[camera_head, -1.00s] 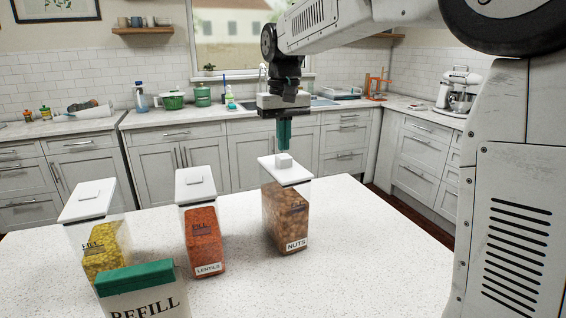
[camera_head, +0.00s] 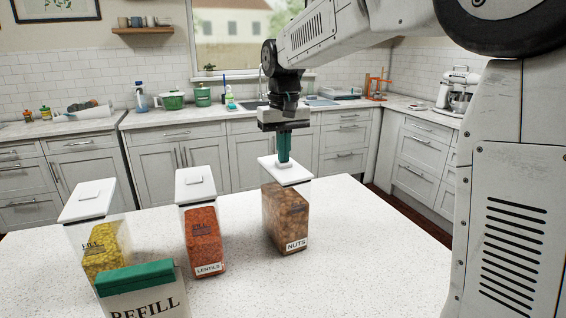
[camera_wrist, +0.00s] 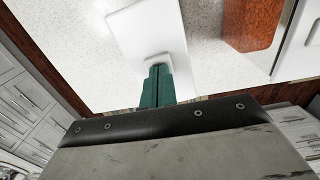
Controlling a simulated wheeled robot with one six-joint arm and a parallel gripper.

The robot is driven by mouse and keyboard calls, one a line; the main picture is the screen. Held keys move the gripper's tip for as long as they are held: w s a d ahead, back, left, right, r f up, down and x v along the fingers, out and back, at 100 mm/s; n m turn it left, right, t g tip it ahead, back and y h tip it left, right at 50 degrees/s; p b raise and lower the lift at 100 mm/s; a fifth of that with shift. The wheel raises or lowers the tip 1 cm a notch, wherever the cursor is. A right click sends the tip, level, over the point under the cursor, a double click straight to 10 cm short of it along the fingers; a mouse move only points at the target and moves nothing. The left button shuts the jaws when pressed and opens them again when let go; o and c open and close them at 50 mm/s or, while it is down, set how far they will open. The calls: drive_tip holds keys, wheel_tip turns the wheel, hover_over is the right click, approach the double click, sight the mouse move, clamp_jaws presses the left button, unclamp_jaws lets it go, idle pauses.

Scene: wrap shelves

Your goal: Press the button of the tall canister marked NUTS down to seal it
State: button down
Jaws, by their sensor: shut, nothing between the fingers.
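The tall canister marked NUTS (camera_head: 286,215) stands upright on the white counter, full of brown nuts, with a white lid (camera_head: 298,174). Its button (camera_head: 284,165) now sits low, nearly level with the lid. My gripper (camera_head: 284,160) is shut and empty, pointing down, its green fingertips at the button and seemingly touching it. In the wrist view the green fingers (camera_wrist: 158,72) meet the white lid (camera_wrist: 135,30) at the button, which they partly hide.
The LENTILS canister (camera_head: 203,240) stands to the left, and a canister of yellow contents (camera_head: 104,250) is farther left. A REFILL box with a green top (camera_head: 137,277) is in front. The counter (camera_head: 360,245) is clear on the right.

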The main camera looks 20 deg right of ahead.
drive_tip(key=shift+f, duration=0.55)
drive_tip(key=shift+r, duration=3.8)
drive_tip(key=f, duration=0.1)
drive_tip(key=s+f, duration=0.1)
drive_tip(key=f, duration=0.1)
drive_tip(key=shift+s+f, duration=0.1)
drive_tip(key=shift+s, duration=0.2)
drive_tip(key=s, duration=0.1)
drive_tip(key=s+f, duration=0.1)
drive_tip(key=s, duration=0.1)
drive_tip(key=shift+d+f, duration=0.1)
drive_tip(key=shift+d, duration=0.05)
drive_tip(key=s+d+f, duration=0.1)
drive_tip(key=s+f, duration=0.2)
drive_tip(key=s, duration=0.6)
drive_tip(key=s+f+t, duration=0.1)
drive_tip(key=s+f, duration=0.2)
drive_tip(key=s, duration=0.7)
drive_tip(key=s+d+f, duration=0.1)
drive_tip(key=s+f, duration=0.1)
drive_tip(key=s, duration=0.7)
drive_tip(key=shift+s+d+f, duration=0.2)
drive_tip(key=shift+d+f, duration=0.1)
drive_tip(key=shift+f, duration=0.1)
